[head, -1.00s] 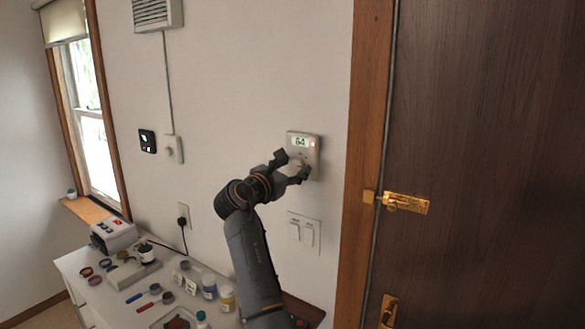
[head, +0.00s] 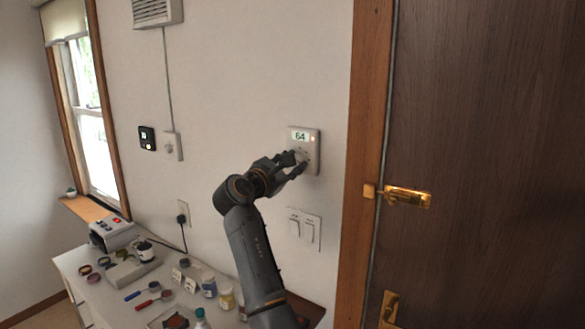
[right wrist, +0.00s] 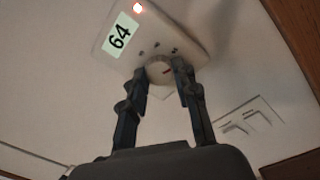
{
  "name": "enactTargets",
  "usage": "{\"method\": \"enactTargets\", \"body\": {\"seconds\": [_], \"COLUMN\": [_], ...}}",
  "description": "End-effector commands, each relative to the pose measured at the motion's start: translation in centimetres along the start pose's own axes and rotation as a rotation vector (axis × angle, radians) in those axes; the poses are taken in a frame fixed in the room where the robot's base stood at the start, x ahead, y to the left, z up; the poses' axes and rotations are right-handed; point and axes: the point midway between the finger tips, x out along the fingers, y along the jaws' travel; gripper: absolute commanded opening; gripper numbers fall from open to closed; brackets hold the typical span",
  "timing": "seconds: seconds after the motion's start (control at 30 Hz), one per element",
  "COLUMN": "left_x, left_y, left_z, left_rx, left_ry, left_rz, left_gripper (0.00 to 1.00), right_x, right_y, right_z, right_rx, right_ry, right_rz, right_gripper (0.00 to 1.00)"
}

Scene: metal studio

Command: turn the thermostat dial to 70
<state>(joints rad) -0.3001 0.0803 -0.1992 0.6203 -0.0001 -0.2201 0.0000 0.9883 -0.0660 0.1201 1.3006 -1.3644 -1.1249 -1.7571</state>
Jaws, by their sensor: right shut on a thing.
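The thermostat (head: 304,138) is a pale wall box left of the door frame. Its lit display reads 64, with a small red light beside it. The thermostat also shows at the top of the right wrist view (right wrist: 184,27). In the right wrist view my right gripper (right wrist: 160,70) is shut on the dial. My left gripper is not in view.
A light switch plate (head: 304,230) is on the wall below the thermostat. A wooden door with a brass latch (head: 407,196) stands to the right. A white counter (head: 92,284) with jars and small tools lies lower left.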

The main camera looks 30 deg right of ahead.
Motion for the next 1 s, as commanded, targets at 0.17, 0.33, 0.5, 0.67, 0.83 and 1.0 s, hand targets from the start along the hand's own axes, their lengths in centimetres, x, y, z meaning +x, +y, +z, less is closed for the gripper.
{"method": "enactTargets", "body": {"seconds": [0.17, 0.33, 0.5, 0.67, 0.83, 1.0], "left_x": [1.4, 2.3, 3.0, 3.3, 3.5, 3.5], "left_y": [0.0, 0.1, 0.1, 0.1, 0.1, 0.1], "left_z": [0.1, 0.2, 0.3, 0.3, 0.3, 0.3], "left_rx": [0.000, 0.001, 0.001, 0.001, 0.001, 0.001], "left_ry": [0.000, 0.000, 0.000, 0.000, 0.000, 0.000], "left_rz": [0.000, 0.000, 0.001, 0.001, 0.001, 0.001], "left_gripper": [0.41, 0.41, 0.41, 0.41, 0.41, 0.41], "right_x": [0.0, 0.0, 0.0, 0.0, 0.0, 0.0], "right_y": [-0.1, -0.1, -0.1, 0.0, 0.0, 0.0], "right_z": [-0.2, -0.2, -0.1, -0.1, -0.1, -0.1], "right_rx": [0.149, 0.273, 0.366, 0.421, 0.448, 0.455], "right_ry": [-0.011, -0.018, -0.024, -0.027, -0.028, -0.028], "right_rz": [0.003, 0.005, 0.006, 0.007, 0.006, 0.006], "right_gripper": [0.00, 0.00, 0.00, 0.00, 0.00, 0.00]}}
